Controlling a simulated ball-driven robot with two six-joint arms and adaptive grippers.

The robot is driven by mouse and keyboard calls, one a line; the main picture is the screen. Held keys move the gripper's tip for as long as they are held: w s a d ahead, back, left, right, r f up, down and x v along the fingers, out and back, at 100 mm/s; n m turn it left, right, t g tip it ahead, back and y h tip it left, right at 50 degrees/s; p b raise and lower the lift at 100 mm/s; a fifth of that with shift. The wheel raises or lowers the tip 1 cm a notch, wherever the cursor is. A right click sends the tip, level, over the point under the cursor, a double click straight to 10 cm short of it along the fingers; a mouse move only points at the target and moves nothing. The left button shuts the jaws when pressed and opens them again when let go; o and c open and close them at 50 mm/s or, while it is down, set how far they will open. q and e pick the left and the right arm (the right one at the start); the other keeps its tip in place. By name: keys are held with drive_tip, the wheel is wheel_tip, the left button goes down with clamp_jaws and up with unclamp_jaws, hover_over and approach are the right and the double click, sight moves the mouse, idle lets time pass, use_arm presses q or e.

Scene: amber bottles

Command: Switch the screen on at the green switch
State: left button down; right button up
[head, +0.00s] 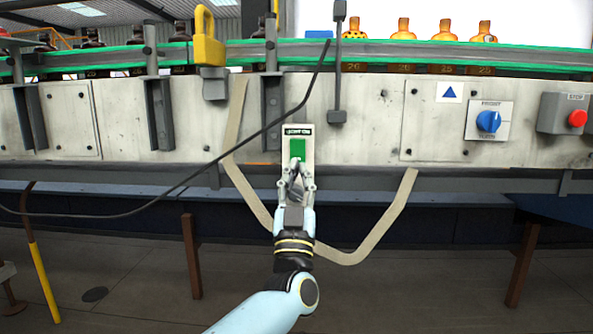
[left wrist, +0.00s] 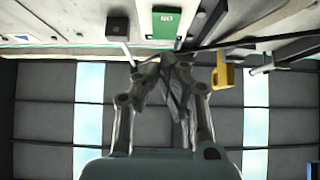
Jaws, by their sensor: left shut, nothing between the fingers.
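The green switch (head: 298,148) sits on a pale upright plate (head: 308,164) on the front of the conveyor's side panel, under a small dark green label. It also shows at the top of the left wrist view (left wrist: 165,24). My left gripper (head: 297,168) is shut and empty, with its fingertips just below the green switch in the head view. In the left wrist view its fingertips (left wrist: 166,60) come together below the switch; I cannot tell whether they touch the plate. A bright white panel (head: 400,14), perhaps the screen, stands behind the bottles. My right gripper is out of view.
Glowing amber bottles (head: 446,31) stand before the white panel; darker ones (head: 180,32) stand left. A yellow padlock (head: 208,50), a blue knob (head: 488,121) and a red stop button (head: 577,118) are on the conveyor. A black cable (head: 200,170) hangs across the left side.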

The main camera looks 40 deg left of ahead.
use_arm(q)
drive_tip(key=w+f+v, duration=0.1)
drive_tip(key=v, duration=0.8)
drive_tip(key=shift+a+f, duration=0.25)
drive_tip(key=shift+f, duration=0.2)
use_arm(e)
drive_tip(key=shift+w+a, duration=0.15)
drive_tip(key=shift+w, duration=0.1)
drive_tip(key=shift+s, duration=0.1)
